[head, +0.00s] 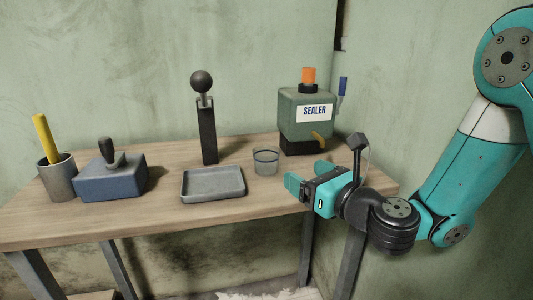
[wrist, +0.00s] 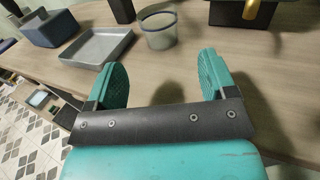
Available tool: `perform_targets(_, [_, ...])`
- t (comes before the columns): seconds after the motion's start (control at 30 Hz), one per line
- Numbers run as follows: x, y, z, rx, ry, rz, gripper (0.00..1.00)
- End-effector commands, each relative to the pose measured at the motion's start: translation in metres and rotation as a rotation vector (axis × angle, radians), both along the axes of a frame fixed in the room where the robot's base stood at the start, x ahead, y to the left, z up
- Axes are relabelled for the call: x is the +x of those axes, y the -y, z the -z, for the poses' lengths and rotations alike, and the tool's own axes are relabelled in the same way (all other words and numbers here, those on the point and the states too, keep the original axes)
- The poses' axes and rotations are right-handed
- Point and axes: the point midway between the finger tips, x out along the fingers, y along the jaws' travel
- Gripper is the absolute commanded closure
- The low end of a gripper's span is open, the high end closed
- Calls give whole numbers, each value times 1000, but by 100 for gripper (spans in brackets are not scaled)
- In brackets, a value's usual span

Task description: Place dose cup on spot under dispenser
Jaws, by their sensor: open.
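A small clear dose cup (head: 265,161) with a dark rim stands upright on the table, between the grey tray and the dispenser. It also shows in the wrist view (wrist: 158,30), ahead of my fingers. The green dispenser (head: 306,120), labelled SEALER, has an orange cap and a yellow spout and stands on a black base at the table's back right. The spot under the spout cannot be made out clearly. My gripper (head: 300,185) is open and empty, near the table's front edge, to the right of and nearer than the cup. Its two teal fingers (wrist: 165,80) are apart.
A grey tray (head: 213,196) lies left of the cup. A black post with a ball (head: 206,130) stands behind it. A blue block with a handle (head: 110,183) and a grey pot with a yellow stick (head: 58,180) stand at the left.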

Motion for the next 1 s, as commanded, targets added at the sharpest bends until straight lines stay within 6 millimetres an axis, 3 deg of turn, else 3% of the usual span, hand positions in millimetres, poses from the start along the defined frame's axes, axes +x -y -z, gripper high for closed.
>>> perform_targets(0.03, [7,-8,-9,-2,1,-5,23])
perform_targets(0.3, [49,-42,-8,-3,5,-5,23])
perform_targets(1.0, [101,-87,-5,-3,5,-3,23])
